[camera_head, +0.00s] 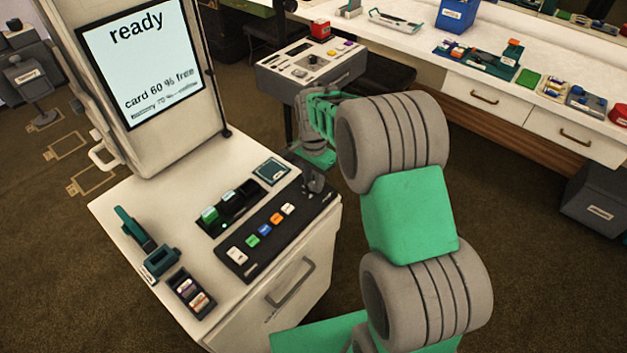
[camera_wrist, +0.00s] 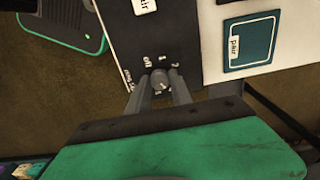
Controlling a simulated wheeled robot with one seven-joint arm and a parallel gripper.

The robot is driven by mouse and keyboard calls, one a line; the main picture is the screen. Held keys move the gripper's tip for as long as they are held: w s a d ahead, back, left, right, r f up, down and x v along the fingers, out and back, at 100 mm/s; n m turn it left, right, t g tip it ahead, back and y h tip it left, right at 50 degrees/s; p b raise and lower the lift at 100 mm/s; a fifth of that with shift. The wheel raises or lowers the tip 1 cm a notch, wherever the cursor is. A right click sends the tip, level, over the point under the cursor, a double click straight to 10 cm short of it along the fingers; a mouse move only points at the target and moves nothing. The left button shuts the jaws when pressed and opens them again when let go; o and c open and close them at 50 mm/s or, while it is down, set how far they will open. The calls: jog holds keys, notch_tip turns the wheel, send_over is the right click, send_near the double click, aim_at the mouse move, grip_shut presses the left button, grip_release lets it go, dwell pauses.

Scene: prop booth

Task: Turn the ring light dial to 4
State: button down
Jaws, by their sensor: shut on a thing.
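The ring light dial (camera_wrist: 160,76) is a small round dark grey knob on the dark control panel (camera_wrist: 178,28). Small white marks stand around it in the wrist view, one of which seems to read "off"; most are too small to read, and I cannot tell which one the dial points at. My gripper (camera_wrist: 160,92) is shut on the dial, with one finger on each side.
The panel has a row of coloured buttons (camera_head: 265,230). A teal square pad (camera_head: 272,171), a dark slotted holder (camera_head: 232,207) and a screen reading "ready" (camera_head: 145,62) are on the booth. A white counter (camera_head: 420,45) with props stands behind at the right.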

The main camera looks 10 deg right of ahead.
aim_at(313, 184)
jog(key=c, duration=1.1)
grip_release()
jog(key=shift+c, duration=0.2)
notch_tip(313, 184, up, 8)
jog(key=shift+f, duration=0.1)
